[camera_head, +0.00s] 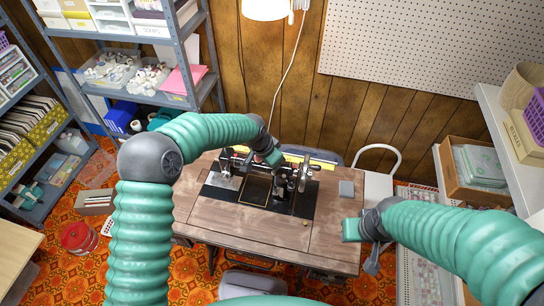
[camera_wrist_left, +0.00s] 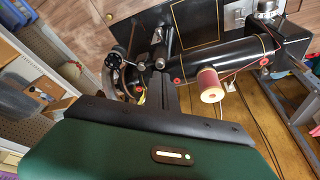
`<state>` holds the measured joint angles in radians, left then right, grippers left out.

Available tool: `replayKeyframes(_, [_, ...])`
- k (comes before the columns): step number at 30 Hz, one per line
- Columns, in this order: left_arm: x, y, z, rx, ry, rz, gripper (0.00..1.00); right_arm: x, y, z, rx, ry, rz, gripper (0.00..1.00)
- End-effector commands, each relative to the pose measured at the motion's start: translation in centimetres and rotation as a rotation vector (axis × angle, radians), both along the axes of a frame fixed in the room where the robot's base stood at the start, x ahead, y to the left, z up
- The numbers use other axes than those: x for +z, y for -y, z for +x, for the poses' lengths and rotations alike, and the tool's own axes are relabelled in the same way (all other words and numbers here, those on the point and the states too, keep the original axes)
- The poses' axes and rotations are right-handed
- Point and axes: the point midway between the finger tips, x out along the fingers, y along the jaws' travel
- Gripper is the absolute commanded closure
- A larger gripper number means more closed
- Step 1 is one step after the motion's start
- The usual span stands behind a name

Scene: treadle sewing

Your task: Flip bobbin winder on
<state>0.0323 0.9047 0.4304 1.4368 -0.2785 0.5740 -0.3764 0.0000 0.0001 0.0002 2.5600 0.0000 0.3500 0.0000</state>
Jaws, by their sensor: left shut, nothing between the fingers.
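The black sewing machine (camera_head: 240,162) stands on the wooden table (camera_head: 330,232). In the left wrist view its dark arm (camera_wrist_left: 205,62) runs across the picture, with a spoked handwheel (camera_wrist_left: 114,74) at its left end. Small metal parts of what looks like the bobbin winder (camera_wrist_left: 140,68) sit beside the wheel. My left gripper (camera_head: 280,172) is over the machine near its wheel end. In the left wrist view its fingers (camera_wrist_left: 162,80) are shut and empty, close to those parts; I cannot tell whether they touch. My right gripper (camera_head: 372,250) hangs by the table's right edge, jaws unclear.
A pink thread spool (camera_wrist_left: 210,84) stands on the machine arm. A white chair (camera_head: 378,152) is behind the table, and shelves (camera_head: 205,85) stand at the back left. The table's front right is mostly clear.

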Motion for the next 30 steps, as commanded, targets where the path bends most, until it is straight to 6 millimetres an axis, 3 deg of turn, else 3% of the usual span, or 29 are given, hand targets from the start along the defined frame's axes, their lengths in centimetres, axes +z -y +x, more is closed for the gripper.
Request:
replayKeyframes(6, [-1.8,0.5,0.4,0.001,-0.001,0.000,1.00,0.3,0.0,0.0,0.000,0.000,0.000,0.64])
replayKeyframes(16, [-1.9,0.5,0.4,0.010,0.001,0.001,1.00,0.2,0.0,0.0,0.000,0.000,0.000,0.64])
replayKeyframes(25, [-2.1,0.3,-0.5,0.313,0.001,0.001,1.00,-1.8,0.0,0.0,0.000,0.000,0.000,0.64])
replayKeyframes(30, [-1.9,0.0,-0.9,0.355,-0.001,-0.001,1.00,-1.8,0.0,0.0,0.000,0.000,0.000,0.64])
